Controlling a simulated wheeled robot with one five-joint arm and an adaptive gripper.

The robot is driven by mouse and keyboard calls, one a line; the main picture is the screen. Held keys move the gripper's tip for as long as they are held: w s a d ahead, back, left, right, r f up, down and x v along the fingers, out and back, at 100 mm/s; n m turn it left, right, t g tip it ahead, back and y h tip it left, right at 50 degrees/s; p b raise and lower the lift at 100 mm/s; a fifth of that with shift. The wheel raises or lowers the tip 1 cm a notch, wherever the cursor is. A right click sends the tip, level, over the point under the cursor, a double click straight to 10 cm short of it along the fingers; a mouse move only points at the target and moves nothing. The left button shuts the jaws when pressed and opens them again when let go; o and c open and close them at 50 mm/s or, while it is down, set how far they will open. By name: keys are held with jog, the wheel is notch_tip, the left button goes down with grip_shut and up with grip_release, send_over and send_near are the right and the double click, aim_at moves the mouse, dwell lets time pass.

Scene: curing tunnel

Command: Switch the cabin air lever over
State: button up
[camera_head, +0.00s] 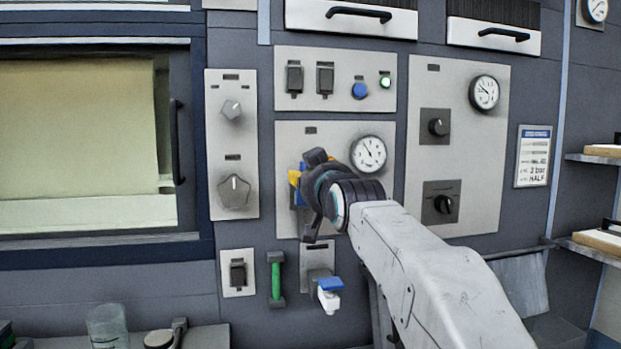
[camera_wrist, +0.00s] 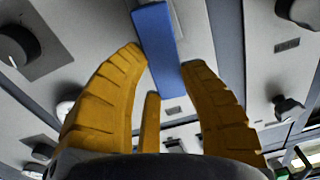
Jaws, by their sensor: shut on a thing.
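A blue lever (camera_wrist: 155,35) runs between the yellow fingers of my gripper (camera_wrist: 164,60) in the wrist view. The fingers are closed on its sides. In the head view my gripper (camera_head: 297,184) is at the left part of the middle panel (camera_head: 345,135), left of a round gauge. Only a small bit of the blue lever (camera_head: 301,198) shows there beside the yellow fingers; my wrist and arm hide the rest. Its label and pivot cannot be made out.
A blue-handled valve (camera_head: 330,285) sits just below, with a green handle (camera_head: 276,279) and a black switch (camera_head: 238,273) to its left. Two knobs are on the left panel (camera_head: 231,130). A glass beaker (camera_head: 107,325) stands on the ledge at lower left.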

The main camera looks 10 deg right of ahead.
jog(key=shift+a+r+n, duration=0.1)
jog(key=shift+a+n, duration=0.1)
jog(key=shift+n, duration=0.5)
jog(key=o, duration=1.3)
jog(key=s, duration=1.2)
